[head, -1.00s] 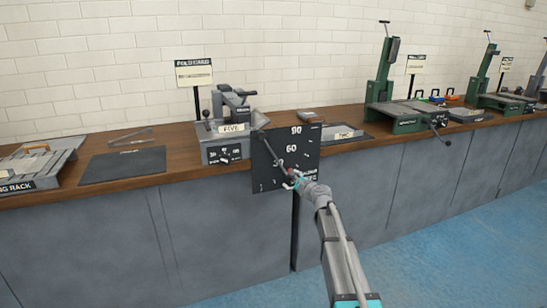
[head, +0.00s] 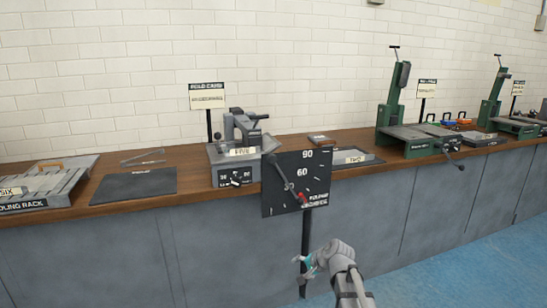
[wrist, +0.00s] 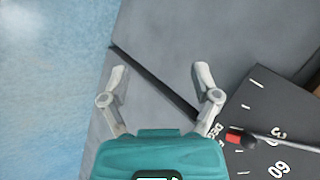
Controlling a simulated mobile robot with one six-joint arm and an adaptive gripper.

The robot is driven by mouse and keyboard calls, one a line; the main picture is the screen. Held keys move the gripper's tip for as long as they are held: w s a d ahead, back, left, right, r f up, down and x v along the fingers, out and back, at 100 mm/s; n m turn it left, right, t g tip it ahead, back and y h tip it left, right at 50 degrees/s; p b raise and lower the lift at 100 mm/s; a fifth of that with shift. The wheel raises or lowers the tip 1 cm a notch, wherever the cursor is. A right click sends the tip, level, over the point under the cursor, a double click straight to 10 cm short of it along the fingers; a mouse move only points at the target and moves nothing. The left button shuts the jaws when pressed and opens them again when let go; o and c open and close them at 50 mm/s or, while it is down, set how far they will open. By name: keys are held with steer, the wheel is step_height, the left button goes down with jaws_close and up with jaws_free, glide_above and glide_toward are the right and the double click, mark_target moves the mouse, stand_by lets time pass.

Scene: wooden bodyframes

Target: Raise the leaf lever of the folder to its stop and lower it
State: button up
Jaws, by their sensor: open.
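The folder (head: 231,169) is a grey machine with a "FIVE" label, standing at the bench's front edge. Its leaf lever (head: 285,180) is a grey rod with a red grip (head: 303,198), slanting down to the right across a black dial board (head: 318,172) marked 60 and 90. My gripper (head: 302,270) is below the board, apart from the lever. In the wrist view my gripper (wrist: 160,77) is open with nothing between its fingers. The red grip (wrist: 236,136) and the black board (wrist: 265,115) lie to the right of its right finger.
A dark post (head: 306,245) holds up the board in front of the grey bench front (head: 240,245). A sign (head: 208,97) stands behind the folder. A dark mat (head: 133,186) and a rack (head: 35,193) lie to the left. Green machines (head: 395,105) stand to the right.

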steer(key=s+d+f+n+g+h, duration=0.2)
steer(key=s+d+n+g+h, duration=0.15)
steer(key=s, duration=0.65)
steer(key=s+d+f+n+g+h, duration=0.3)
steer(key=s+d+n, duration=0.1)
steer(key=s, duration=0.7)
step_height(320, 180, up, 36)
steer(key=p, duration=3.6)
steer(key=shift+w+a, duration=0.25)
steer(key=shift+w, duration=0.1)
steer(key=shift+f+t, duration=0.1)
steer(key=shift+t, duration=0.15)
